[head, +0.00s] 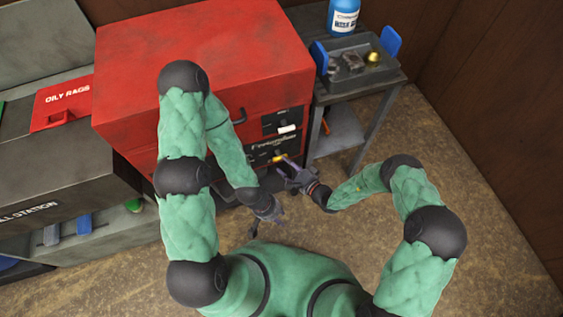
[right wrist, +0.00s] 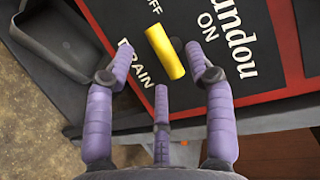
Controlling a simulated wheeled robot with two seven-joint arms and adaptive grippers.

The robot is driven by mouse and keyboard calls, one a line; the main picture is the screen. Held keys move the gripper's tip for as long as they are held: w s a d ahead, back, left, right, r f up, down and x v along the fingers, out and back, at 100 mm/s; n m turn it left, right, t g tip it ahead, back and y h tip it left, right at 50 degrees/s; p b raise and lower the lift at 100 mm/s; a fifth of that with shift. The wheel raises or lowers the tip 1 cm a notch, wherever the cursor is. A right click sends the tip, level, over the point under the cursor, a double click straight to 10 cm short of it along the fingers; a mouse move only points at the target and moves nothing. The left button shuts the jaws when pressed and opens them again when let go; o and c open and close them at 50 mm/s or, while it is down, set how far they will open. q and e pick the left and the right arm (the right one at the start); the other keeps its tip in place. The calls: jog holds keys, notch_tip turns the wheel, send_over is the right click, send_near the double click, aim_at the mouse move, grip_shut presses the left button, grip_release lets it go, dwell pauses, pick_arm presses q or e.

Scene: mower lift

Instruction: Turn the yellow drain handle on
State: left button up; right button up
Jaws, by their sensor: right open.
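The yellow drain handle (head: 279,158) is on a black panel on the front of the red cabinet. In the right wrist view the handle (right wrist: 166,52) is a short yellow bar, tilted, with its lower end to the right. The words OFF, DRAIN and ON are printed around it. My right gripper (right wrist: 160,66) is open, with its fingers on either side of the handle; I cannot tell whether they touch it. In the head view my right gripper (head: 291,166) is close to the panel. My left gripper (head: 267,220) hangs low in front of the cabinet; its fingers are too small to judge.
The red cabinet (head: 210,45) has a dark handle and another panel above. A grey side table (head: 385,85) with a tray and a blue bottle (head: 343,17) stands to the right. A dark bench (head: 60,165) with a red oily rags box (head: 62,105) is left. The floor at right is clear.

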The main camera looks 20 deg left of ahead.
aim_at(279, 155)
jog(key=shift+b+x, duration=0.35)
jog(key=shift+x, duration=1.35)
grip_shut()
